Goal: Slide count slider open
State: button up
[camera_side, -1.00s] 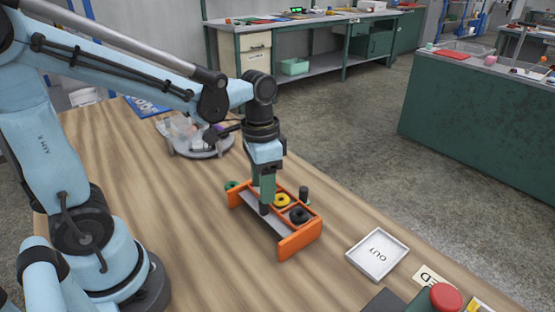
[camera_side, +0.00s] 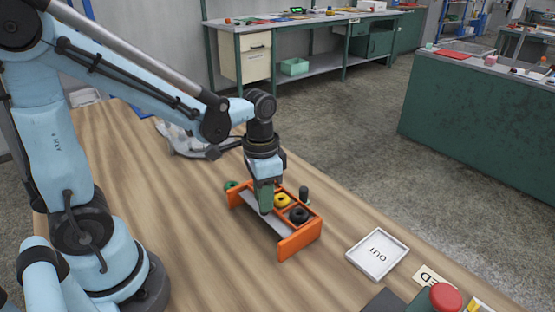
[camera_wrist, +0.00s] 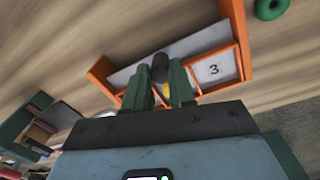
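The count slider is an orange frame (camera_side: 300,240) on the wooden table, with a long grey panel along one side and small compartments along the other. The frame also shows in the wrist view (camera_wrist: 238,30), with the grey panel (camera_wrist: 195,42) and a white square marked 3 (camera_wrist: 214,68). A dark upright knob (camera_wrist: 159,66) stands between my fingertips in the wrist view. My gripper (camera_side: 266,207) is low over the frame, its green fingers apart on either side of the knob (camera_wrist: 160,80). Firm contact is not visible. In the side view the fingers hide the knob.
A yellow ring (camera_side: 282,200) and a black ring (camera_side: 299,215) lie in compartments. A green ring (camera_side: 231,185) is outside, and a dark peg (camera_side: 304,193) stands behind the frame. A white OUT tray (camera_side: 378,254) is to the right.

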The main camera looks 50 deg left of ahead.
grip_shut()
jog(key=shift+s, duration=3.45)
jog(key=o, duration=0.8)
grip_release()
jog(key=shift+w+a+r, duration=0.1)
jog(key=shift+a+r, duration=0.05)
jog(key=shift+r, duration=2.9)
jog(key=shift+a+r, duration=0.1)
jog(key=shift+r, duration=2.9)
